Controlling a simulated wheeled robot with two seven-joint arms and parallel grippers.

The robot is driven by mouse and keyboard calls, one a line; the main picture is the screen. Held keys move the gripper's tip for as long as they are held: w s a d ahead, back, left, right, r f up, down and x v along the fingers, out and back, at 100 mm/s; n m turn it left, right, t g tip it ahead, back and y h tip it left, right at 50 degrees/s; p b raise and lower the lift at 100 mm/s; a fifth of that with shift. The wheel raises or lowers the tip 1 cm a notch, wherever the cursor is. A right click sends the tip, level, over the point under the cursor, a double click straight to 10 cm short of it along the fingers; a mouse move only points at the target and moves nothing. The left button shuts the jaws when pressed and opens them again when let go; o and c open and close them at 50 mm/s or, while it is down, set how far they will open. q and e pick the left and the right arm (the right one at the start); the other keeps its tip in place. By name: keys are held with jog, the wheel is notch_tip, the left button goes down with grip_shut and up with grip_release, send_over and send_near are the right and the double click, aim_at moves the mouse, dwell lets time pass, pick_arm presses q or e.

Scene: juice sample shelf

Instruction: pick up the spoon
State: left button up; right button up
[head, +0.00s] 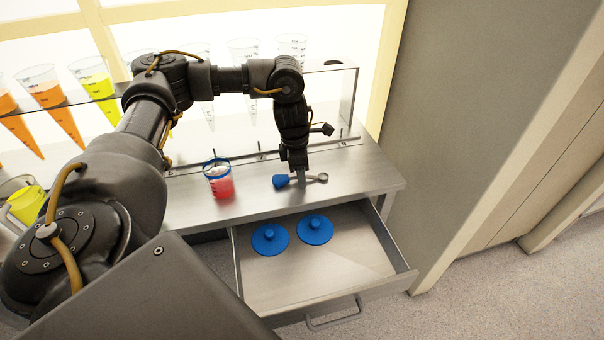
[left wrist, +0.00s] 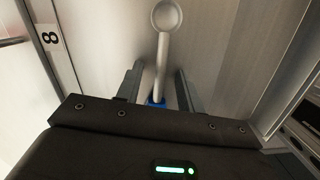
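The spoon lies on the metal counter, with a blue handle (head: 281,181) on the left and a small round metal bowl (head: 322,177) on the right. My left gripper (head: 299,180) points down over the spoon's middle. In the left wrist view the spoon's shaft (left wrist: 161,65) runs between my two fingers (left wrist: 158,88), with gaps on both sides, so the gripper is open around it. The blue handle is mostly hidden behind the gripper body there. My right gripper is not in view.
A beaker of red liquid (head: 219,182) stands on the counter (head: 360,175) left of the spoon. Below, an open drawer (head: 350,268) holds two blue lids (head: 270,239). A clear rack with cones of orange and yellow liquid (head: 97,82) stands behind. A grey wall (head: 450,110) is at right.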

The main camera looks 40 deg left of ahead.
pick_arm(q)
grip_shut()
jog(key=shift+r, duration=0.1)
